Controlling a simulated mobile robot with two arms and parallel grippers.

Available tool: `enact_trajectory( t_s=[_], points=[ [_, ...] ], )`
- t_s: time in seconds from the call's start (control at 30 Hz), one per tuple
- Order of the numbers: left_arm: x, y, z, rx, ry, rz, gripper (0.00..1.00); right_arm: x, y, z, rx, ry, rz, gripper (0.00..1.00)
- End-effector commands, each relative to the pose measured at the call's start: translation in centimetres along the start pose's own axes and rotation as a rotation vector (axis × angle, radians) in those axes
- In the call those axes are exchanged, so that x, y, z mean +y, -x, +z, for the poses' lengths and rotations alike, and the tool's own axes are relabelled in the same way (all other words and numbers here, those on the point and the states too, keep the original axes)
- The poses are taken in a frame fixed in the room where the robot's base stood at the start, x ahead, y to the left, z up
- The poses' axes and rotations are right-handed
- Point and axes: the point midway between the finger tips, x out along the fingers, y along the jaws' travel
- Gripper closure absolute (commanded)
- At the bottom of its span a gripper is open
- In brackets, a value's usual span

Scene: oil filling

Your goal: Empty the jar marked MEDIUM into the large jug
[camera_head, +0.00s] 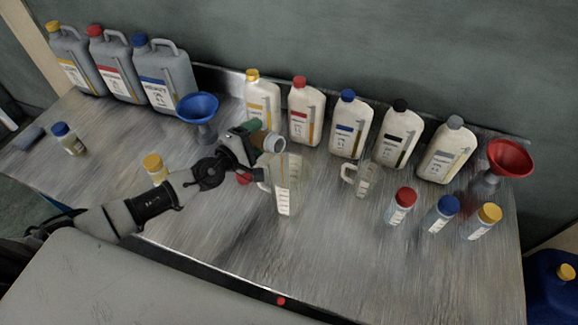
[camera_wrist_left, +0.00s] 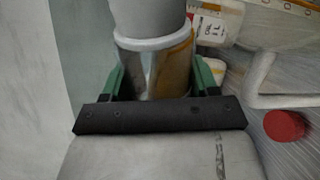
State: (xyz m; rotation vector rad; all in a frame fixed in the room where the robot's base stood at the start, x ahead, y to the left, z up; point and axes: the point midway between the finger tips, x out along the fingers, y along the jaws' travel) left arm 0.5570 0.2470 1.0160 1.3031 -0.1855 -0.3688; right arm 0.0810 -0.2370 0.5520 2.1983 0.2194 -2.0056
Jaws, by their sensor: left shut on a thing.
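My left gripper (camera_head: 254,138) is shut around a small jar (camera_head: 269,141), which also shows between the green fingers in the left wrist view (camera_wrist_left: 155,68). The jar is tipped on its side, with its end toward the right, at the upper left of the large jug's rim. Its label is not readable, and amber colour shows in it. The large clear jug (camera_head: 291,188) stands upright on the table, its handle toward my gripper. I cannot tell whether liquid is flowing. A red cap (camera_wrist_left: 284,125) lies on the table beside the jug. My right gripper is not in view.
A smaller jug (camera_head: 362,180) stands right of the large one. Capped jars (camera_head: 400,206) stand at the right, others (camera_head: 154,168) at the left. Bottles (camera_head: 349,125) and grey canisters (camera_head: 166,75) line the back, with blue (camera_head: 198,112) and red (camera_head: 508,160) funnels. The front middle is clear.

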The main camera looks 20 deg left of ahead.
Motion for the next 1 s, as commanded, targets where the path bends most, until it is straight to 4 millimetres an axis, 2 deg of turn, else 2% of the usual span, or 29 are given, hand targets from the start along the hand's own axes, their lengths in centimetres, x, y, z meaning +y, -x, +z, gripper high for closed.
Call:
enact_trajectory(
  t_s=[1.0],
  points=[
    [-0.1,0.0,0.9,0.008,-0.111,0.001,0.68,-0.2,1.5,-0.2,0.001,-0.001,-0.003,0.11]
  ],
)
